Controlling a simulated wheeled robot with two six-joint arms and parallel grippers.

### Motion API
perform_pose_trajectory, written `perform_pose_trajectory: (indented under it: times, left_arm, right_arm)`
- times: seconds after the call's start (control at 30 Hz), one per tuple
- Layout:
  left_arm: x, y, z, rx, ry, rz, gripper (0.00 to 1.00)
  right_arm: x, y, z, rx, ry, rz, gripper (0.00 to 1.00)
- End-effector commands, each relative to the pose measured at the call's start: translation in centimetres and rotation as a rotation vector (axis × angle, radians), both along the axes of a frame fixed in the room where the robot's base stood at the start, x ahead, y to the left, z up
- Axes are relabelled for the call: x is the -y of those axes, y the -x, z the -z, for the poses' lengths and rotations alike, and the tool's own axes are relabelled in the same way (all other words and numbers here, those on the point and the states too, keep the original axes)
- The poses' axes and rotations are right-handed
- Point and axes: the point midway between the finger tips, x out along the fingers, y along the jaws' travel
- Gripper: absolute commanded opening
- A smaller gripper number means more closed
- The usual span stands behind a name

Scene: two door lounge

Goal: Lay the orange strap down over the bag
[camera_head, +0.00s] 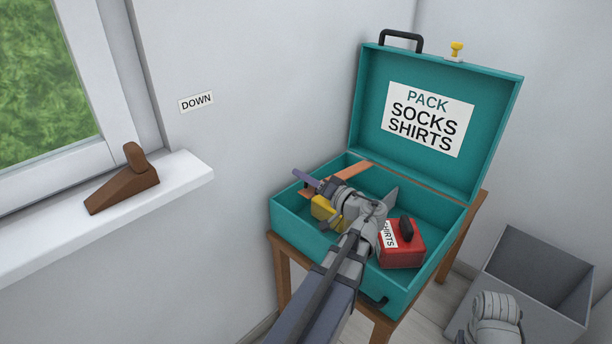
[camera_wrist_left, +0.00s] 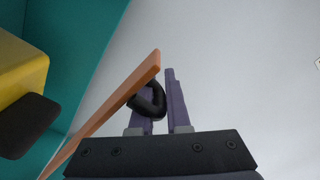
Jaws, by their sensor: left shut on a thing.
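The orange strap (camera_head: 345,178) stretches from the far wall of the open teal suitcase (camera_head: 285,215) toward its left side, above the yellow bag (camera_head: 322,209). The strap (camera_wrist_left: 115,98) also shows in the left wrist view, with a black loop (camera_wrist_left: 158,98) near its end. My left gripper (camera_head: 306,180) is shut on that loop at the strap's left end. The yellow bag shows at the left edge of the wrist view (camera_wrist_left: 22,75); in the head view my wrist hides part of it. My right gripper's fingers are not in view.
A red bag labelled SHIRTS (camera_head: 404,247) sits in the suitcase's right front. The raised lid (camera_head: 370,110) reads PACK SOCKS SHIRTS. The suitcase stands on a wooden stand (camera_head: 283,272). A grey bin (camera_head: 545,293) is at right; a brown wedge (camera_head: 125,188) lies on the windowsill.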

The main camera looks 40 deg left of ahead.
Motion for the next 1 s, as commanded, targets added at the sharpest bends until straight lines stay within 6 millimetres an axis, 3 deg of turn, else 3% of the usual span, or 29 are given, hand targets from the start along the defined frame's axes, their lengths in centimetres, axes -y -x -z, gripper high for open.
perform_pose_trajectory:
  times: [0.57, 0.6, 0.8, 1.0]
  left_arm:
    - [0.01, 0.1, 0.7, -0.002, 0.001, 0.002, 0.0]
    - [0.01, 0.1, 0.7, -0.002, 0.001, 0.002, 0.18]
    - [0.0, 0.13, 0.7, -0.002, 0.001, 0.001, 0.4]
    - [-0.01, 0.16, 0.69, -0.002, 0.0, 0.0, 0.45]
  right_arm:
    - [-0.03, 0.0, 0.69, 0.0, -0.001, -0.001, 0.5]
    - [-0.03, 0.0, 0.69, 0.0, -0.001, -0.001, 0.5]
    - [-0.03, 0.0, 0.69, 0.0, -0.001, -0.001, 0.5]
    - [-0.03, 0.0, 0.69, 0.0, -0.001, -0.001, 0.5]
